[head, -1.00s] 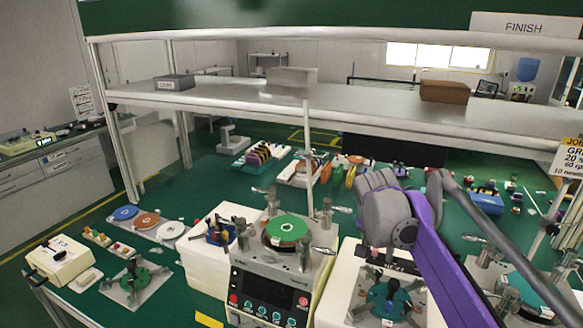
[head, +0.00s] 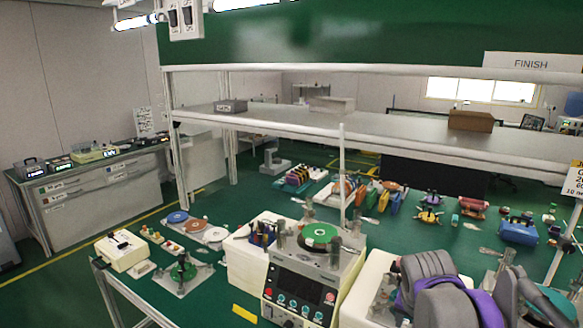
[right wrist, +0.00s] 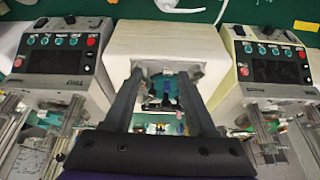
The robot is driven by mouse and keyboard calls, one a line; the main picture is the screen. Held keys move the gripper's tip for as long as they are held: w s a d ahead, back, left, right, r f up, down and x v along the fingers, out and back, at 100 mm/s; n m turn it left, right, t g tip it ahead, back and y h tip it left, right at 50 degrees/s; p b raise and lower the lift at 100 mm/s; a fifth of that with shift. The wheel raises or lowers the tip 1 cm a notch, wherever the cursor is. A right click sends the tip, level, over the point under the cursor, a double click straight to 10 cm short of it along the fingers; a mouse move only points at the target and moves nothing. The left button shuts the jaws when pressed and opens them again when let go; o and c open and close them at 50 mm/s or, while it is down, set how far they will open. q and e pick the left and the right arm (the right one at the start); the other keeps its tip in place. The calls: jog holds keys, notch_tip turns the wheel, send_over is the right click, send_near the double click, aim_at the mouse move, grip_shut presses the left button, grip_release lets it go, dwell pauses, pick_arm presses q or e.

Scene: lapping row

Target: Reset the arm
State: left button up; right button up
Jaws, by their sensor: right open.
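My right arm (head: 440,285), grey and purple, shows at the lower right of the head view, folded low in front of the bench. Its gripper cannot be made out there. In the right wrist view my right gripper (right wrist: 161,75) has its two dark fingers apart, with nothing held between them. Beyond the fingers is a white block (right wrist: 165,42) with a small dark fixture (right wrist: 162,92) partly seen in the gap. My left arm and gripper are in neither view.
A lapping machine with a dark control panel (head: 300,290) and green disc (head: 319,233) stands left of my arm. In the right wrist view, machines stand left (right wrist: 58,52) and right (right wrist: 268,60) of the gripper. A long shelf (head: 350,126) crosses above the green bench.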

jog(key=s+a+f+n+t+y, duration=0.1)
jog(key=s+a+f+n, duration=0.2)
jog(key=s+f, duration=0.4)
jog(key=s+a+f+n+y, duration=0.1)
jog(key=s+a+f+n, duration=0.2)
jog(key=s+f, duration=0.5)
jog(key=s+a, duration=0.1)
jog(key=s, duration=0.2)
jog(key=shift+a+n+t, duration=0.3)
jog(key=shift+n+t, duration=0.1)
dwell(3.0)
